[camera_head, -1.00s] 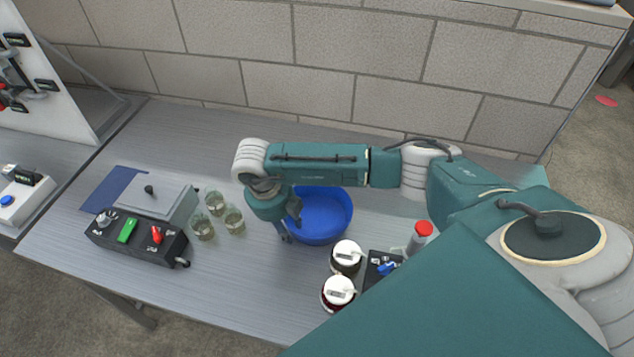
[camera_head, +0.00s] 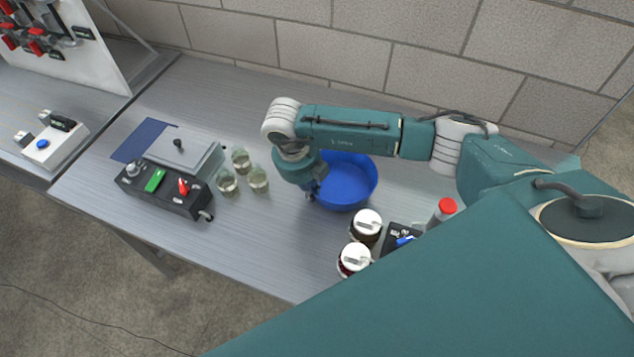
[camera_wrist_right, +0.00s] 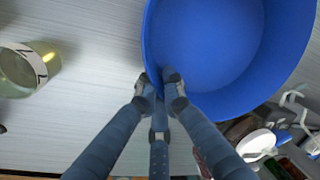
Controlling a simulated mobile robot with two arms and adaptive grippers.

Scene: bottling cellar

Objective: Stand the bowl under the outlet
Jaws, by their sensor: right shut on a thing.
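The blue bowl (camera_head: 350,185) stands upright on the grey table, right of the glasses; it fills the top of the wrist view (camera_wrist_right: 215,50). My right gripper (camera_head: 314,194) is shut on the bowl's near-left rim, with fingers on both sides of the wall in the wrist view (camera_wrist_right: 160,90). The bowl looks empty; my arm hides part of its far side. A black unit (camera_head: 160,195) with green and red switches and a grey lid stands at left. A small spout-like outlet (camera_head: 208,216) sticks out at its right end. My left gripper is out of view.
Several glasses (camera_head: 258,180) stand between unit and bowl. Two white-lidded jars (camera_head: 366,223), a dark box (camera_head: 402,238) and a red-capped bottle (camera_head: 445,208) are near the bowl's right front. The table (camera_head: 255,245) is clear in front of the unit and glasses. A wall stands behind.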

